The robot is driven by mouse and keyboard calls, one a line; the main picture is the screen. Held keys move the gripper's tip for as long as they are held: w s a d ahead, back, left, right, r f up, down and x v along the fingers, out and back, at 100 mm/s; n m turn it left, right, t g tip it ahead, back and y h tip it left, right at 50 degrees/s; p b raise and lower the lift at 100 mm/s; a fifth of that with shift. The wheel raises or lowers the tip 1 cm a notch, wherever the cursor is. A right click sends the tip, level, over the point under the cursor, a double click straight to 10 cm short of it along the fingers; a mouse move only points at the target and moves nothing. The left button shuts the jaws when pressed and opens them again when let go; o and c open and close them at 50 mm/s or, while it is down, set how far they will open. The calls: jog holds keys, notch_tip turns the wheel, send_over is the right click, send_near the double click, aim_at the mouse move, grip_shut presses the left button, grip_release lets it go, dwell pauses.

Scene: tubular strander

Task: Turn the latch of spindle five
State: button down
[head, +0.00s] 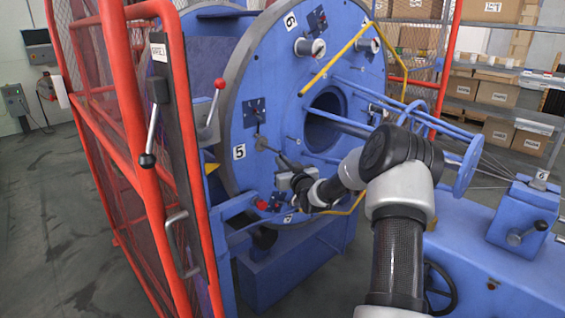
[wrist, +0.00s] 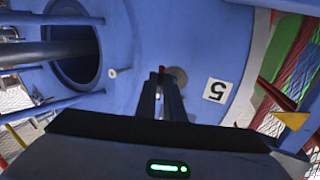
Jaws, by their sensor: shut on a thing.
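The number 5 label (head: 239,152) is on the blue round plate (head: 285,95), left of my gripper (head: 264,146). It shows upside down in the wrist view (wrist: 217,90). In the wrist view my gripper (wrist: 161,80) reaches to the plate, its two dark fingers close together. A small red tip (wrist: 162,69) of the latch shows at the fingertips, and the fingers are shut on it.
A dark square fitting (head: 254,112) sits above the label. A large central hole (head: 326,120) with blue rods is to the right. A red guard frame (head: 125,120) with a black-knobbed lever (head: 148,158) stands at left. A yellow bent bar (head: 335,62) crosses the plate.

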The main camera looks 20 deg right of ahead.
jog(key=r+n+g+h+p, duration=0.1)
jog(key=g+p, duration=0.3)
jog(key=p, duration=0.2)
jog(key=r+n+g+p, duration=0.1)
jog(key=g+p, duration=0.4)
jog(key=p, duration=0.2)
jog(key=r+n+g+h+p, duration=0.1)
jog(key=r+n+g+p, duration=0.1)
jog(key=g+p, duration=0.3)
jog(key=shift+s+d+h+p, duration=0.1)
jog(key=shift+s+h+p, duration=0.25)
jog(key=shift+p, duration=0.35)
jog(key=shift+g, duration=0.4)
jog(key=c, duration=1.9)
grip_release()
jog(key=shift+o, duration=0.2)
jog(key=b+v, duration=0.1)
jog(key=v, duration=1.6)
